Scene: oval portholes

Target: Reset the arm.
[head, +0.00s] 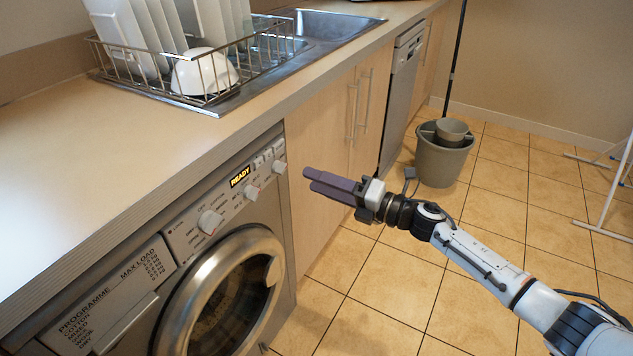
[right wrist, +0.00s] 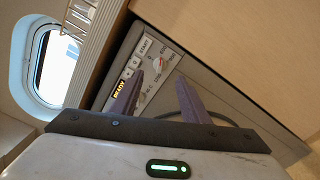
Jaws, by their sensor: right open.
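My right gripper (head: 332,186) is in front of the cupboard doors, just right of the washing machine's control panel in the head view. Its two purple-grey fingers also show in the right wrist view (right wrist: 158,98), spread apart with nothing between them. It is open and empty. My right arm reaches in from the lower right. My left gripper is not in view.
A washing machine (head: 195,262) with a shut round door stands under the worktop (head: 95,165). A dish rack (head: 205,98) with plates and a white bowl (head: 204,72) sits by the sink. A grey bucket (head: 442,162) stands on the tiled floor, which is otherwise largely clear. An oval porthole (right wrist: 52,65) shows in the wrist view.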

